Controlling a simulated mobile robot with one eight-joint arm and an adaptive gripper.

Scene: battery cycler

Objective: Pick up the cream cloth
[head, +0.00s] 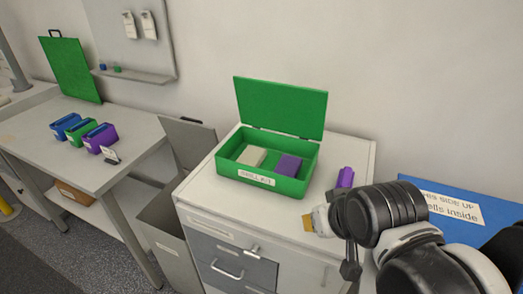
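The cream cloth (252,156) is a small folded block. It lies in the left part of an open green box (230,171) with a label on its front and its lid raised at the back. A purple block (287,166) lies in the same box, right of the cloth. My gripper (309,220) is over the right front of the cabinet top, to the right of and nearer than the box, apart from the cloth. A small tan-orange piece shows at its tip. The gap between the fingers is not clear from this angle.
The box stands on a white cabinet (213,200) with grey drawers. A purple object (345,178) stands behind my arm. A blue box (468,212) with a paper label is at right. A grey open-lidded bin (166,232) and a table (60,128) with colored bins are left.

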